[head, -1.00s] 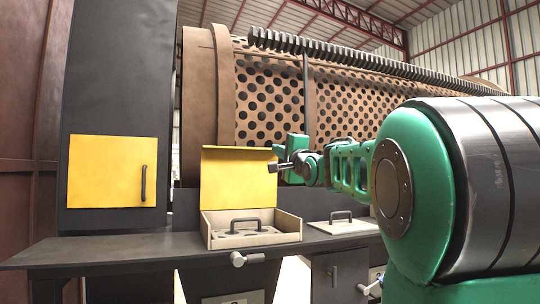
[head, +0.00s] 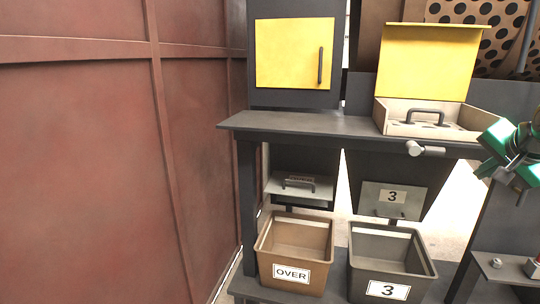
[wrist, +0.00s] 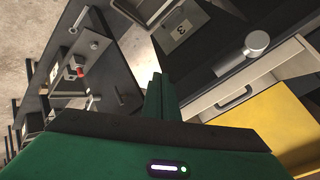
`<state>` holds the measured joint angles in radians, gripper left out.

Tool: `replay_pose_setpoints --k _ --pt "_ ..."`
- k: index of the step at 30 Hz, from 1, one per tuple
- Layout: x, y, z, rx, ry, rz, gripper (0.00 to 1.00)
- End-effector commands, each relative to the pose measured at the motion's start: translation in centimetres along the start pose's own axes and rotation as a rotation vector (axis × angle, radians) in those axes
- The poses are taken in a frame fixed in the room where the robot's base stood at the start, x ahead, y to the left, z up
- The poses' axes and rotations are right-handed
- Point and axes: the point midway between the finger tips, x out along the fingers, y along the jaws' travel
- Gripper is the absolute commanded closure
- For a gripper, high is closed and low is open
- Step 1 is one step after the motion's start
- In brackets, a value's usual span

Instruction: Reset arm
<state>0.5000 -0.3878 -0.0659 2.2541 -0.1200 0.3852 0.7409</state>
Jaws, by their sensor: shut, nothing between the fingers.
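My green and grey gripper (head: 506,160) shows at the right edge of the head view, in front of the bench and right of the open yellow-lidded box (head: 425,62). In the wrist view my gripper (wrist: 160,92) has its green fingers together with nothing between them. The rest of my arm is outside the head view.
The dark bench (head: 310,124) has a grey handle (head: 425,150) jutting from its front. Below stand an open brown bin marked OVER (head: 291,273) and a grey bin marked 3 (head: 388,290). A rust-red wall (head: 90,150) fills the left. A yellow door (head: 292,54) hangs above the bench.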

Motion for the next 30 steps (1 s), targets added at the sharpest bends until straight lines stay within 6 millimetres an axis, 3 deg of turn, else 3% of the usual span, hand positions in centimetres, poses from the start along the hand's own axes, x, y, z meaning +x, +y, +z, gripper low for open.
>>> replay_pose_setpoints --k 1,5,9,15,20,30 --pt "-0.1 2.2 2.3 -0.058 -0.057 0.057 1.00" --pt "-0.9 8.6 8.0 -0.221 -0.228 0.201 1.00" --pt "-3.2 14.9 13.9 -0.388 -0.442 0.317 1.00" --pt "-7.0 21.1 19.7 -0.552 -0.702 0.398 1.00" --pt "-8.6 23.0 21.5 -0.604 -0.799 0.414 1.00" --pt "-8.7 23.2 21.7 -0.610 -0.809 0.415 1.00"
